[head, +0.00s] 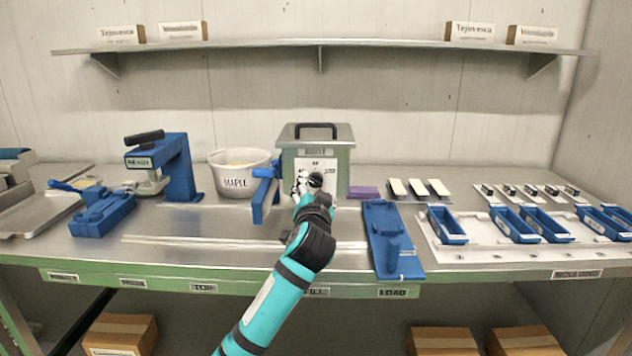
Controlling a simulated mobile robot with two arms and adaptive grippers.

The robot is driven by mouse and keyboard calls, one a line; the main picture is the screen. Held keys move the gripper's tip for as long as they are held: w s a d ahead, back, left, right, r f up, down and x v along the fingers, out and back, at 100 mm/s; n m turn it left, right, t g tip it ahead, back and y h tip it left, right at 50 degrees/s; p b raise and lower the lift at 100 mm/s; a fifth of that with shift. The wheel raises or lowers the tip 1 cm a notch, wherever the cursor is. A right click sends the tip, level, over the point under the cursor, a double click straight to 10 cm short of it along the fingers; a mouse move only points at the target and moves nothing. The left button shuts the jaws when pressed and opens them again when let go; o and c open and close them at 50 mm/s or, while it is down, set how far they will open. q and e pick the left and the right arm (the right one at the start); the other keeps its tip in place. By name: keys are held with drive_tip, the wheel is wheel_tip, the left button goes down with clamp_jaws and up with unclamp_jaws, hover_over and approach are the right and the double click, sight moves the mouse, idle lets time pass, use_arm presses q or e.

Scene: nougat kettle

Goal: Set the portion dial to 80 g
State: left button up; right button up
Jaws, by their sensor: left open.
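The portioning machine, a grey-green metal box (342,135) with a black top handle, stands at the back middle of the bench. A white dial plate (318,163) with small markings is on its front face. My left gripper (308,180) is open right in front of the lower part of this plate. The gripper covers the dial's middle, so the dial setting and any contact are hidden. A dark round part shows at the fingertips; I cannot tell whether it is the knob. My right gripper is not in view.
A blue lever part (263,190) sits close left of the gripper, beside a white MAPLE tub (238,176). A blue press (176,165) stands further left. A blue fixture (388,240) and several blue trays (447,226) lie to the right. A shelf (330,42) runs above.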

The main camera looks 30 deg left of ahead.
sight(316, 183)
use_arm(q)
drive_tip(key=x, duration=0.5)
drive_tip(key=shift+w, duration=0.1)
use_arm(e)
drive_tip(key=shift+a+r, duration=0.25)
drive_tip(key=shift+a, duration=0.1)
